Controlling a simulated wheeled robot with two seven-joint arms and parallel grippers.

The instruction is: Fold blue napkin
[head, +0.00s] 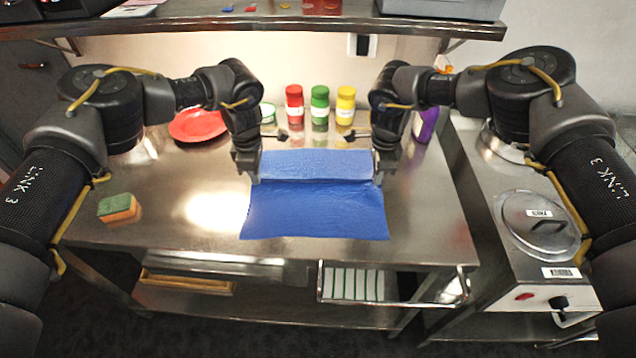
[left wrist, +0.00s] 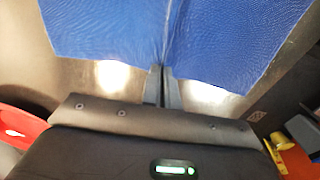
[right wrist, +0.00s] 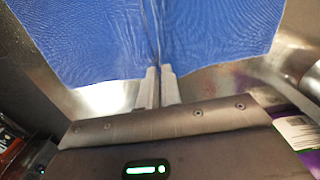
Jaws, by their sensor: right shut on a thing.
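The blue napkin (head: 315,212) lies on the steel table, its front part flat and its back part raised in a lifted flap between my grippers. My left gripper (head: 256,178) is shut on the napkin's left edge. In the left wrist view, its closed fingers (left wrist: 163,88) meet at a crease in the blue cloth (left wrist: 100,30). My right gripper (head: 379,178) is shut on the napkin's right edge. In the right wrist view, its fingers (right wrist: 157,85) pinch the cloth (right wrist: 220,35) at a similar crease.
Red, green and yellow bottles (head: 319,108) stand behind the napkin. A red plate (head: 198,125) is at the back left, a sponge (head: 119,209) at the front left, and a purple bottle (head: 427,124) at the back right. A shelf (head: 250,24) runs above. A lidded pot (head: 540,224) is at right.

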